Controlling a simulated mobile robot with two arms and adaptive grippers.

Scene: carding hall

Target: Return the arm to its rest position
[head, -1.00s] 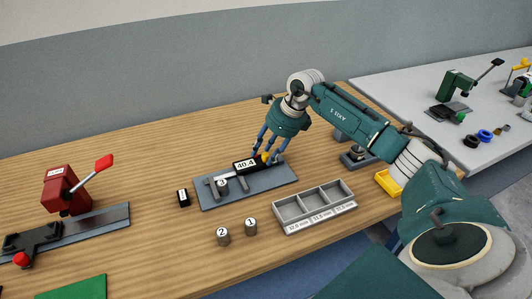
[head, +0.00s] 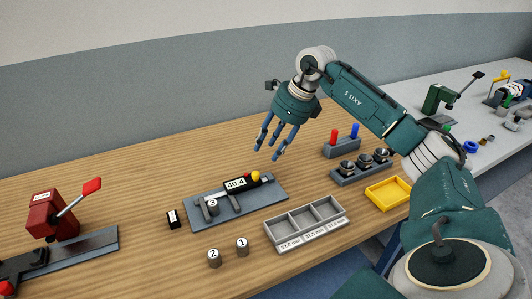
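My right gripper (head: 269,146) hangs above the back of the wooden table, its blue fingers spread apart with nothing between them. It is clear of the gauge (head: 236,184) on the grey plate, which shows 40.4 on its display and has a yellow knob. A grey cylinder marked 3 (head: 212,208) stands at the gauge's jaws. Cylinders marked 2 (head: 214,258) and 1 (head: 242,247) stand in front of the plate. My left gripper is out of view.
A grey three-compartment tray (head: 272,234) is empty. A yellow tray (head: 388,194), a stand with red and blue handles (head: 342,146) and a block with several dark knobs (head: 361,172) are at right. A red lever press (head: 48,213) is at left.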

